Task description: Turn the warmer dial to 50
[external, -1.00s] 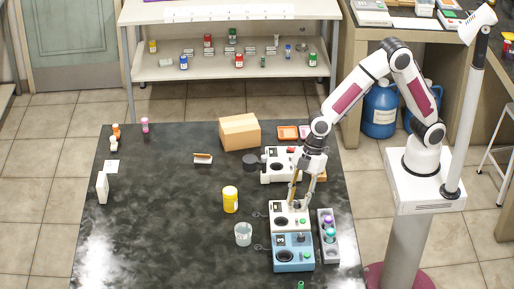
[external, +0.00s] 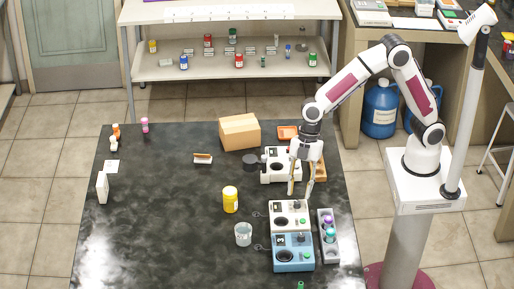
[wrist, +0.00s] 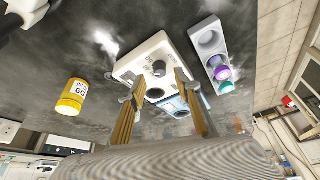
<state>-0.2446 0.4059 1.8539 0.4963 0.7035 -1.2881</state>
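A white device (external: 279,222) with a dark dial stands on the bench below my gripper (external: 300,193), next to a blue device (external: 306,265). In the wrist view, the white device (wrist: 130,70) shows its dark round dial (wrist: 159,68) with small printed marks around it. The dial's exact setting is too small to read. My gripper (wrist: 159,78) is open and empty, its two tan fingers apart on either side of the dial in that view. In the external view, the fingertips appear above the device's back edge. Contact with the dial is not visible.
A grey rack (external: 331,255) with purple and teal caps stands right of the devices. A yellow bottle (external: 230,200) and a clear beaker (external: 243,235) stand left. Another white device (external: 270,178) and a cardboard box (external: 240,132) are behind. The bench's left middle is clear.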

